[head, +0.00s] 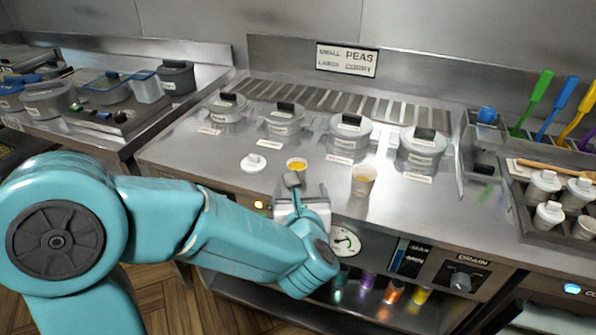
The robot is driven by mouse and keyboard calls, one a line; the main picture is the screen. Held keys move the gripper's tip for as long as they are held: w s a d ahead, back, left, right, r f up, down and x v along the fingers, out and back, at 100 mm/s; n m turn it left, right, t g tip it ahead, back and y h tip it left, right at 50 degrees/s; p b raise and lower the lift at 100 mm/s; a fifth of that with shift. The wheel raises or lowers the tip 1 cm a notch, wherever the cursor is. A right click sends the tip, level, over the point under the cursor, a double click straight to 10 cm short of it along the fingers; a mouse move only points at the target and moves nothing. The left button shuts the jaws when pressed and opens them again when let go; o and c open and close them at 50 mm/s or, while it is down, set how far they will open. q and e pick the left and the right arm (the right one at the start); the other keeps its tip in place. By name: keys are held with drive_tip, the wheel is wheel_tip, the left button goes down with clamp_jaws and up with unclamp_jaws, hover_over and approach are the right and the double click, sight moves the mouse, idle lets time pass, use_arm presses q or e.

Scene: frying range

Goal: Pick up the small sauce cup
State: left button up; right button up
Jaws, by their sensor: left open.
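The small sauce cup (297,166) is a low white cup with yellow-orange contents. It stands upright near the front edge of the steel counter. My left gripper (306,188) is open, just in front of the cup on the near side. The cup is not between its fingers as far as I can see, and the lower front of the cup is partly hidden by a dark fingertip. A taller pale cup (362,182) with yellowish contents stands to the right. My right gripper is not in view.
A white lid (253,163) lies left of the cup. Several lidded grey pots (350,136) stand in a row behind. A sign (346,59) hangs on the back wall. A rack with white lidded containers (549,214) is at the right. The counter right of the taller cup is clear.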

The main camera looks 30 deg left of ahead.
sight(298, 171)
use_arm(q)
drive_tip(key=p+x, duration=0.1)
drive_tip(key=x, duration=0.8)
drive_tip(key=shift+w+a+f, duration=0.15)
drive_tip(key=shift+w+f, duration=0.05)
drive_tip(key=p+x, duration=0.1)
drive_tip(key=x, duration=0.3)
drive_tip(key=shift+w+a, duration=0.15)
drive_tip(key=shift+a, duration=0.1)
drive_tip(key=shift+w+a+f, duration=0.2)
drive_tip(key=shift+w+f, duration=0.05)
drive_tip(key=shift+w, duration=0.1)
drive_tip(key=shift+s+r, duration=0.1)
drive_tip(key=shift+c, duration=0.4)
drive_tip(key=c, duration=0.8)
